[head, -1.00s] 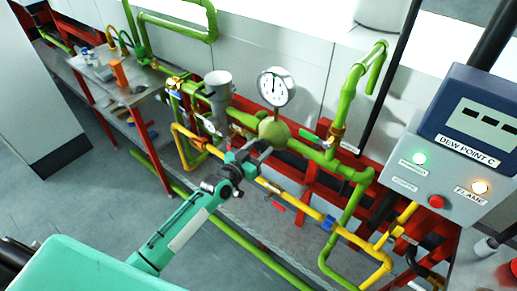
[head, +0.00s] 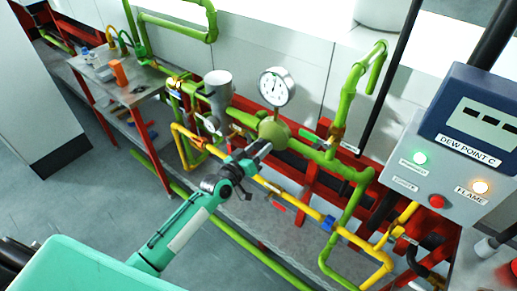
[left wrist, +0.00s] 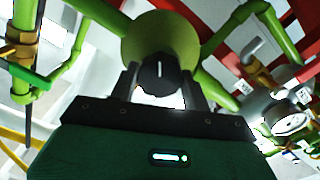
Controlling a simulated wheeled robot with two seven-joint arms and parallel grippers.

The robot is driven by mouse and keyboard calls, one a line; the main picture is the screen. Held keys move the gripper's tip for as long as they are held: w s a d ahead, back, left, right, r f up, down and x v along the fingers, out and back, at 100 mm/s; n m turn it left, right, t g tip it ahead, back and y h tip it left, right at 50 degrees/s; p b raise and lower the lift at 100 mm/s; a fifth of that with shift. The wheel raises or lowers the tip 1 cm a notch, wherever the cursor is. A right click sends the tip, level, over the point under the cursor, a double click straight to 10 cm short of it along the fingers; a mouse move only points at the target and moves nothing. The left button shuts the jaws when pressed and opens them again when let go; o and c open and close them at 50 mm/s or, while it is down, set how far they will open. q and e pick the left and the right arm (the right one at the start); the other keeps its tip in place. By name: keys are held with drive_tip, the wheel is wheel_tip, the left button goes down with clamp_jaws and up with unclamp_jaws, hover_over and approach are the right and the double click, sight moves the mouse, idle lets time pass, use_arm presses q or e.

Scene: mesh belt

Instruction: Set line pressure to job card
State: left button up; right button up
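A round white pressure gauge (head: 277,87) stands above the green pipe; its fine scale is too small to read. Below it is a round olive-green regulator body (head: 273,131), also in the left wrist view (left wrist: 158,33). Its black knob (left wrist: 160,72) with a white mark faces my left gripper. My left gripper (head: 260,150) reaches up to the regulator from the front. In the left wrist view its two dark fingers (left wrist: 160,84) lie against both sides of the knob. My right gripper does not show. I cannot make out a job card.
A grey panel marked DEW POINT C (head: 470,145) stands at the right with lit green and amber lamps and a red button (head: 437,201). Yellow pipe (head: 300,211) and green pipes surround the arm. A metal bench (head: 150,84) with small parts is at the left.

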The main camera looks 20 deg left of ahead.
use_arm(q)
drive_tip(key=o, duration=0.4)
drive_tip(key=b+v, duration=0.3)
drive_tip(key=v, duration=1)
drive_tip(key=shift+s+b, duration=0.3)
drive_tip(key=shift+s, duration=0.1)
drive_tip(key=shift+a, duration=0.1)
